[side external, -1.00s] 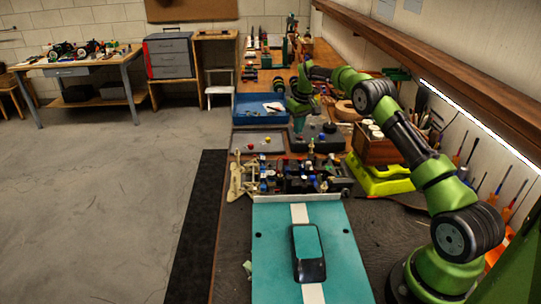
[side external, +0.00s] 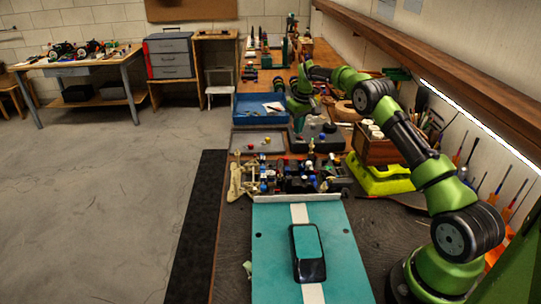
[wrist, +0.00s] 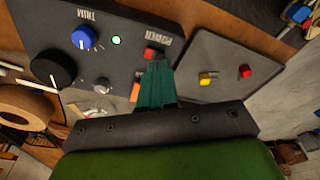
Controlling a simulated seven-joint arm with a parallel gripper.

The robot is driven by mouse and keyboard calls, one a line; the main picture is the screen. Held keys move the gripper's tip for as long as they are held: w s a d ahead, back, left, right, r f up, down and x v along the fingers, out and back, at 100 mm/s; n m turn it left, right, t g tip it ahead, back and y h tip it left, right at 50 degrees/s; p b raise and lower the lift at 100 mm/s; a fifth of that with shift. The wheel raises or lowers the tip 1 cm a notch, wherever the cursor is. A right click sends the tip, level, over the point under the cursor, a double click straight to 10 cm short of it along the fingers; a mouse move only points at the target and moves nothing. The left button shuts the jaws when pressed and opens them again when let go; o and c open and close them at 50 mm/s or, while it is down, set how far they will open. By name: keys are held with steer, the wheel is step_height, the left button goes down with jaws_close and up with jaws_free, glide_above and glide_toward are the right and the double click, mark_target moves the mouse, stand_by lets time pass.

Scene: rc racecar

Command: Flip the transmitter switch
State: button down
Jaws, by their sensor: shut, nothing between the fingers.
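The transmitter (wrist: 125,60) is a dark box with a blue TRIM knob (wrist: 84,38), a large black knob (wrist: 52,68), a grey knob (wrist: 100,86) and a lit green light (wrist: 116,40). A red switch (wrist: 150,53) sits beside the POWER label. In the side view the transmitter (side external: 327,142) lies on the bench below my gripper (side external: 299,117). In the wrist view my gripper (wrist: 160,63) is shut and empty, its teal fingertips right beside the red switch. I cannot tell whether they touch it. An orange part (wrist: 135,92) is partly hidden by the fingers.
A grey tray (wrist: 215,55) with a yellow piece (wrist: 207,78) and a red piece (wrist: 245,71) lies beside the transmitter. A blue bin (side external: 247,104) stands behind. A tape roll (wrist: 25,103) is on the other side. An open car chassis (side external: 290,178) is in front.

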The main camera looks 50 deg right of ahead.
mark_target(298, 137)
steer(key=shift+f, duration=0.95)
stand_by(0.5)
steer(key=shift+r, duration=3.55)
steer(key=shift+s+a+f+m, duration=0.1)
steer(key=shift+s+f+m, duration=0.2)
steer(key=shift+f, duration=0.35)
steer(key=shift+s+f+m, duration=0.15)
steer(key=shift+f+m, duration=0.15)
steer(key=shift+f, duration=0.3)
steer(key=s+a+r+m+t+y, duration=0.1)
steer(key=s+a+r, duration=0.5)
steer(key=a, duration=0.3)
steer(key=s+a+r+m+t, duration=0.1)
steer(key=s+a+r, duration=0.5)
steer(key=a, duration=0.3)
steer(key=s+a+r+n+t, duration=0.1)
steer(key=s+a, duration=0.5)
steer(key=s, duration=0.3)
steer(key=s+a+r+n+t+y, duration=0.1)
steer(key=s+a+r+t, duration=0.1)
steer(key=s+a, duration=0.5)
steer(key=s, duration=0.3)
steer(key=shift+s+r, duration=0.15)
steer(key=shift+s, duration=0.15)
